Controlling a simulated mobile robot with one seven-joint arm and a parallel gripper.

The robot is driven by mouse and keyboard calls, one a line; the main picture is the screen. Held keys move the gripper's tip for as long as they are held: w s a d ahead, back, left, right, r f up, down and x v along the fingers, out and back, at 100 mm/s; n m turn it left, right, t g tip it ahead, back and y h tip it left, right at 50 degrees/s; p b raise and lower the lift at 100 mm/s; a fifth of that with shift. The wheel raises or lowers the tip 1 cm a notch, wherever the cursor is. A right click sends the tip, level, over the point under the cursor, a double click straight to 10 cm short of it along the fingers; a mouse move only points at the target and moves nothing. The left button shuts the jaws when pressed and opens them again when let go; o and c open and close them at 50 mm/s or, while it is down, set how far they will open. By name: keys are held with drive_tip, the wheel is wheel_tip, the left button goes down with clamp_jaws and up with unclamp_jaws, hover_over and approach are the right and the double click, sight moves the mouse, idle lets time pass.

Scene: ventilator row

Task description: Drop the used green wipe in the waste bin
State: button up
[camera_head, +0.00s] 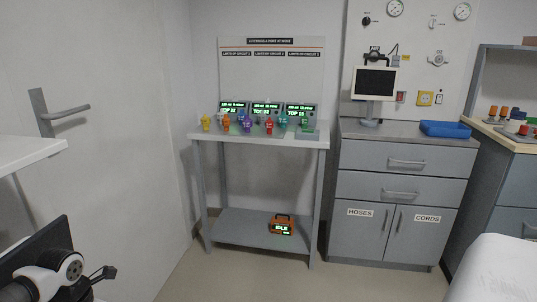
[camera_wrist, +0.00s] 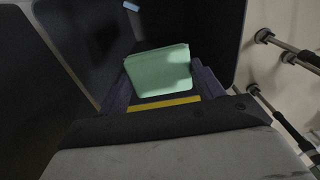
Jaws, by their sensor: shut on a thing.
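The green wipe (camera_wrist: 158,72) is held between the two dark fingers of my gripper (camera_wrist: 163,80) in the wrist view. It looks like a flat, pale green folded piece. Dark walls, which look like the open waste bin (camera_wrist: 218,32), surround the wipe beyond and beside the fingers. I cannot tell how deep the wipe is inside them. In the head view, part of my arm shows at the lower left beside a dark panel; the wipe cannot be made out there.
A small pale blue piece (camera_wrist: 131,6) shows among the dark walls. Metal rods (camera_wrist: 290,57) stand to the right. In the head view, a grey table (camera_head: 260,143) holds colored parts and screens; a drawer cabinet (camera_head: 400,187) stands beside it. A white surface (camera_head: 25,153) juts in at left.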

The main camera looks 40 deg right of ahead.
drive_tip(key=o, duration=1)
wheel_tip(320, 180, up, 14)
drive_tip(key=shift+f, duration=0.1)
idle(0.4)
